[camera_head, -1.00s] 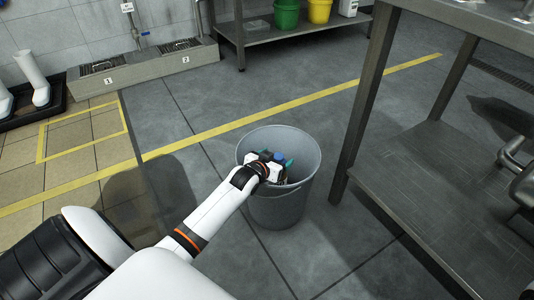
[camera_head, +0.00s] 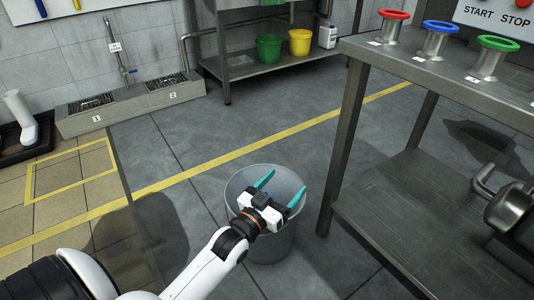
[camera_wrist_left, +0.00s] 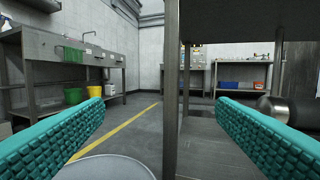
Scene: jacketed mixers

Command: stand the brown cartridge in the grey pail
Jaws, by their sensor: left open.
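The grey pail (camera_head: 280,246) stands on the floor beside the metal table. Its rim also shows at the bottom of the left wrist view (camera_wrist_left: 105,168). My left gripper (camera_head: 284,186) is over the pail's mouth in the head view, its two teal fingers spread wide. In the left wrist view the left gripper (camera_wrist_left: 160,108) has nothing between its fingers and points out level across the room. The brown cartridge is not visible in either view; my gripper and wrist hide part of the pail's inside. My right gripper is not in view.
The metal table (camera_head: 395,210) stands close to the pail's right, with red, blue and green rings on top. A shelf at the back holds a green bucket (camera_head: 269,48) and a yellow bucket (camera_head: 300,42). Floor left of the pail is clear.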

